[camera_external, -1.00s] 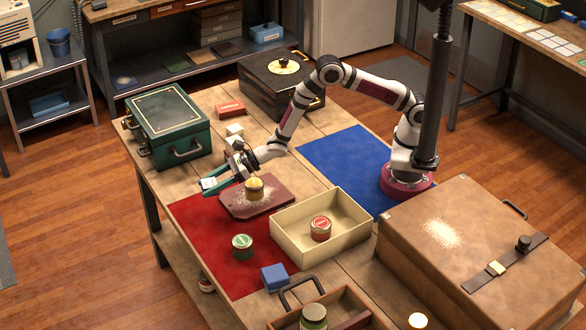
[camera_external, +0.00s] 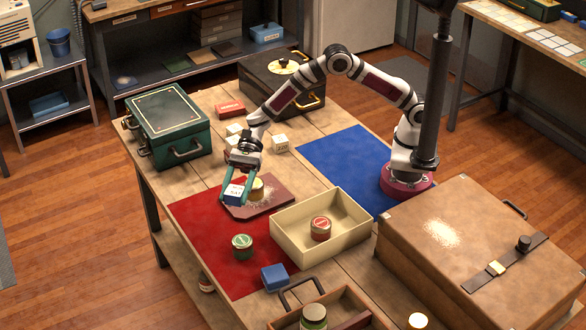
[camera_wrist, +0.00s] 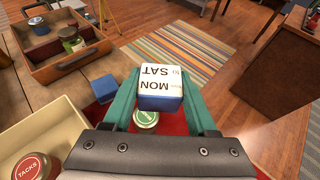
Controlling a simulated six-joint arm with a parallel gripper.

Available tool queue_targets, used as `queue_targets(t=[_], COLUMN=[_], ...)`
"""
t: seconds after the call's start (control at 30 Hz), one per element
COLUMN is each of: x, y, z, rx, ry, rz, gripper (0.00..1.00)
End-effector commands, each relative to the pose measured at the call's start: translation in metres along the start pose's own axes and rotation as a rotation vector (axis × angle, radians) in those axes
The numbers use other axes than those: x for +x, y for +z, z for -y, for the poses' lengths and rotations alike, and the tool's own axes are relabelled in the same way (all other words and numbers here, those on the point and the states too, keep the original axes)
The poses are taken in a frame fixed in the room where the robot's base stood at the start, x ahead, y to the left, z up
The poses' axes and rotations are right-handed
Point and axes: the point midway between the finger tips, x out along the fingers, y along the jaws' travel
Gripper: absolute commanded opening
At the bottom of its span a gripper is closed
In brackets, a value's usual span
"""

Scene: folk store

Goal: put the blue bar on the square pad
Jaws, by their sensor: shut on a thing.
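My gripper (camera_external: 238,185) is shut on a blue block with a white printed face (camera_external: 234,194), its lettering reading MON and SAT in the wrist view (camera_wrist: 158,82). In the external view the block is in front of the left part of the maroon square pad (camera_external: 275,207); whether it touches the pad is unclear. A yellowish tin (camera_external: 257,189) stands on the pad amid pale specks. A second, plain blue block (camera_external: 274,278) lies near the red mat's front edge and also shows in the wrist view (camera_wrist: 104,88). Which block is the bar is not certain.
A cream tray (camera_external: 290,242) holds a red-lidded tin (camera_external: 320,228). The blue mat (camera_external: 345,160) has free room.

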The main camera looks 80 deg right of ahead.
Motion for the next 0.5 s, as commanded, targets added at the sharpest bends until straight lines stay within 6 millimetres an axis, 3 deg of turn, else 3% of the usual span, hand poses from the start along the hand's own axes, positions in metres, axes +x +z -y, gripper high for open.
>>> queue_targets(t=[0.1, 0.3, 0.37, 0.5], x=[0.011, 0.015, 0.028, 0.074], y=[-0.003, -0.015, -0.018, -0.029], z=[-0.043, -0.081, -0.090, -0.112], rx=[-0.087, -0.161, -0.166, -0.165], ry=[0.213, 0.397, 0.412, 0.413], rz=[-0.001, -0.001, -0.001, -0.002], gripper=[0.04, 0.04, 0.04, 0.04])
